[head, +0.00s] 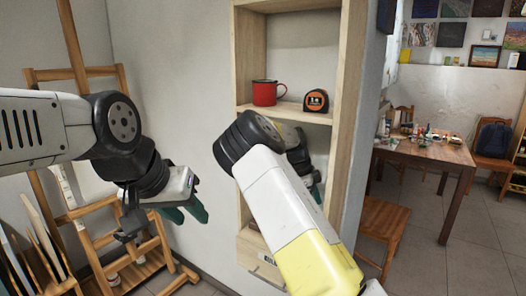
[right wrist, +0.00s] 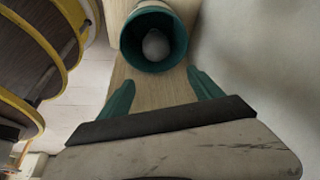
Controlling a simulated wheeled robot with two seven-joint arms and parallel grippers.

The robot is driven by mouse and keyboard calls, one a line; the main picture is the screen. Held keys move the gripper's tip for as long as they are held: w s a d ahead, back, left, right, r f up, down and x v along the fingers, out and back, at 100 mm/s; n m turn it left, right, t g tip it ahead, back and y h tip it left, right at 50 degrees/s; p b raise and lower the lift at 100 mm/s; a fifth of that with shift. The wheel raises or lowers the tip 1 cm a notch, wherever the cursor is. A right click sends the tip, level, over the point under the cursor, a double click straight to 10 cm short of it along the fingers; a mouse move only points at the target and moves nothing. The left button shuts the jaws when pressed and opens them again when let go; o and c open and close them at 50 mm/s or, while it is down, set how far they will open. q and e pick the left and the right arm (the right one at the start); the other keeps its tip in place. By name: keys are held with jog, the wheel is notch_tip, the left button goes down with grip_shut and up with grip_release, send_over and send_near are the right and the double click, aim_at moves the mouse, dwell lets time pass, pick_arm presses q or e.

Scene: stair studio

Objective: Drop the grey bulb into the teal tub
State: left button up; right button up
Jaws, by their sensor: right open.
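In the right wrist view the teal tub (right wrist: 126,48) stands on a wooden surface, with its open mouth facing the camera. The grey bulb (right wrist: 156,46) shows inside the tub's rim. My right gripper (right wrist: 161,80) is open and empty, its two teal fingers apart just short of the tub. In the head view my right arm reaches into the wooden shelf, and the tub and bulb are hidden there. My left gripper (head: 186,212) hangs at the left in the head view, its teal fingers apart with nothing seen between them.
The wooden shelf (head: 355,70) has side posts close to my right arm. A red mug (head: 264,93) and a tape measure (head: 316,101) stand on the board above. A wooden easel (head: 135,272) is behind my left gripper. A table (head: 430,153) and chairs stand far right.

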jog(key=w+a, duration=0.3)
jog(key=a, duration=0.9)
jog(key=shift+r, duration=0.35)
